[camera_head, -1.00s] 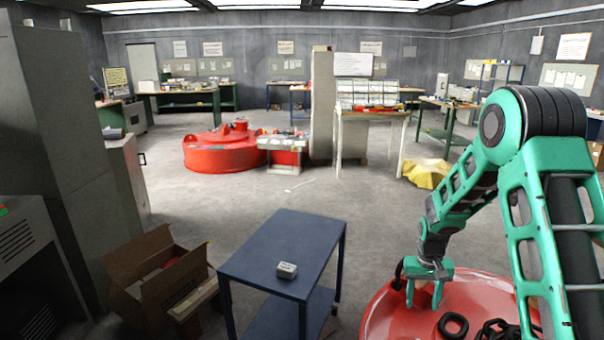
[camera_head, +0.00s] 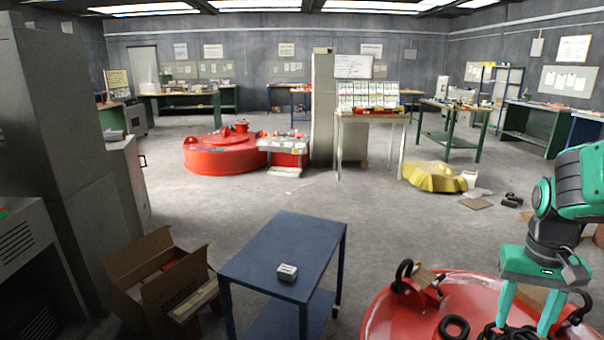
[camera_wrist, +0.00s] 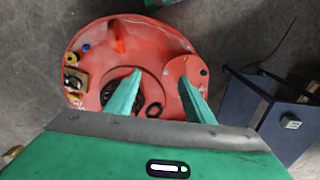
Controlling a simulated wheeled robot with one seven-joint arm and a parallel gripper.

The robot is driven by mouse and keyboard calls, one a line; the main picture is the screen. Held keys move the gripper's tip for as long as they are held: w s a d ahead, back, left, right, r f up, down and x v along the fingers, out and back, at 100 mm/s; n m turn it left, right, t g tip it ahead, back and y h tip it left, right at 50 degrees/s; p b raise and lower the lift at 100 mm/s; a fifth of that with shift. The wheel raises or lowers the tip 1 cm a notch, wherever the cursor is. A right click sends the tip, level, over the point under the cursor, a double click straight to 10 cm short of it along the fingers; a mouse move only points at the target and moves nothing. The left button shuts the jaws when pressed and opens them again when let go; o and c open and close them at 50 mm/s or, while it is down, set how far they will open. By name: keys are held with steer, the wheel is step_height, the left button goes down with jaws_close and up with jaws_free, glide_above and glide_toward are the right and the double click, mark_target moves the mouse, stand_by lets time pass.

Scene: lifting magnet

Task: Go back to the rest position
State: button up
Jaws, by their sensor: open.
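My gripper (camera_head: 527,312) is green, at the lower right of the head view, pointing down over the red lifting magnet (camera_head: 400,312). Its two fingers are apart with nothing between them; in the wrist view my gripper (camera_wrist: 160,88) is open above the magnet (camera_wrist: 150,32). A black ring (camera_head: 454,327) and dark cable lie on the magnet's top, partly behind the fingers.
A blue cart (camera_head: 290,243) with a small grey-white box (camera_head: 287,272) on top stands left of the magnet. An open cardboard box (camera_head: 160,285) is at the lower left. Another red magnet (camera_head: 222,155) and a yellow heap (camera_head: 433,177) lie farther back. Mid-floor is clear.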

steer(key=s+a+r+m+y, duration=0.1)
steer(key=s+a+r, duration=0.1)
steer(key=s, duration=1.1)
steer(key=shift+w+f, duration=0.25)
steer(key=shift+w, duration=0.3)
stand_by(1.0)
